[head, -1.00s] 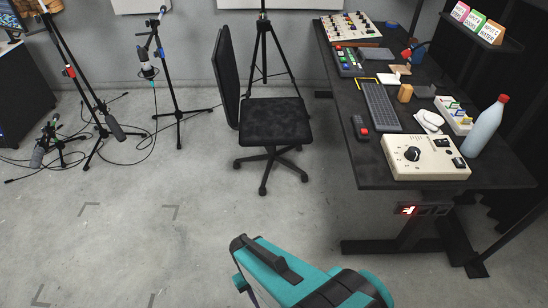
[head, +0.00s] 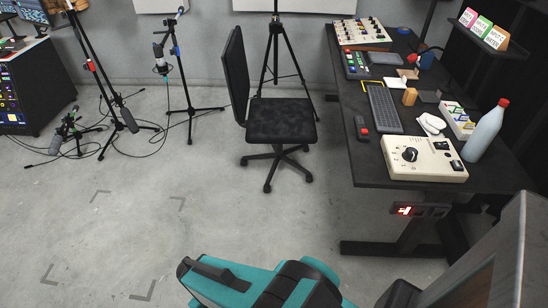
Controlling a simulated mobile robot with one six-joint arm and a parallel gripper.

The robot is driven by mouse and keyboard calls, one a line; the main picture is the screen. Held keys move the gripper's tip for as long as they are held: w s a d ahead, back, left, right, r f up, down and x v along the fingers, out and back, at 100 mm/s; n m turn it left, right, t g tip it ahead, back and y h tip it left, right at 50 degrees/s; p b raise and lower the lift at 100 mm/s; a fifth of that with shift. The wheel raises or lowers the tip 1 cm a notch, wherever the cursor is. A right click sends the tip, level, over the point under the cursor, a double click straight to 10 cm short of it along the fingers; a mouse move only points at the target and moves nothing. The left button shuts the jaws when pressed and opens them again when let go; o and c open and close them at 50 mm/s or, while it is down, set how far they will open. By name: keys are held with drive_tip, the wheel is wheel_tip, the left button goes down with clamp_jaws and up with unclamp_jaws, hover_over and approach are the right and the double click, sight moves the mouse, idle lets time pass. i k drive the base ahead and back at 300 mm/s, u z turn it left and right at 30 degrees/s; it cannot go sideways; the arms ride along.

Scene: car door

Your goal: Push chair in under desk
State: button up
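A black office chair (head: 281,121) stands on the grey floor to the left of the desk, with its backrest (head: 236,76) on its left side and its seat towards the desk. A gap of floor shows between the seat and the desk. The black desk (head: 450,200) runs along the right side. My teal and black arm shows at the bottom of the head view, well in front of the chair and apart from it. The fingertips of my gripper cannot be made out.
Microphone stands (head: 186,85) and cables are on the floor at the left. A tripod (head: 276,50) stands behind the chair. The desk carries a beige control box (head: 424,158), a keyboard (head: 383,108) and a bottle (head: 487,131). The floor in front of the chair is clear.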

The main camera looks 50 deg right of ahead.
sight(279, 154)
drive_tip(key=u, duration=0.65)
drive_tip(key=i, duration=0.65)
drive_tip(key=z, duration=0.9)
drive_tip(key=i, duration=0.65)
drive_tip(key=z, duration=0.75)
drive_tip(key=i, duration=0.7)
drive_tip(key=z, duration=0.3)
